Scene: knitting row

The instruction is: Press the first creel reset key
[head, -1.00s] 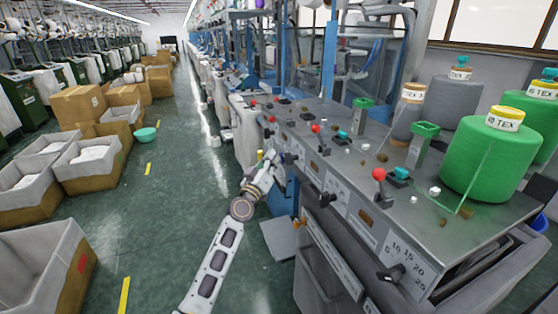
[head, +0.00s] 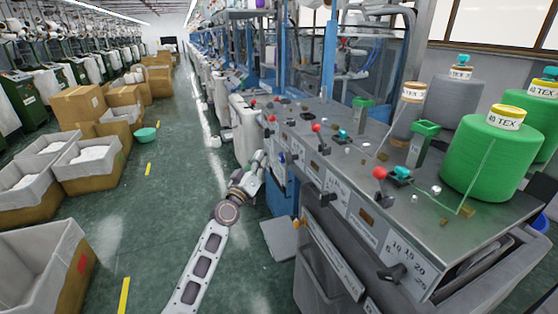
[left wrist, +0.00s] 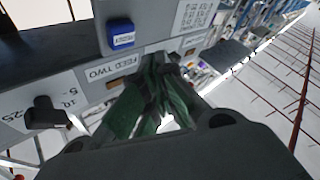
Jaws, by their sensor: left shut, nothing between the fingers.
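My left gripper (head: 258,158) is in front of the left face of the grey machine console, shut and empty. In the left wrist view its closed fingers (left wrist: 155,92) look dark green and are beside the "FEED TWO" label. A small blue key (head: 281,157) also shows on the console face in the head view, just right of the gripper. I cannot tell which key is the first. My right gripper is not in view.
A black knob (left wrist: 45,113) sticks out of the panel at left. Red ball levers (head: 380,173) and a green yarn cone (head: 490,155) stand on the console top.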

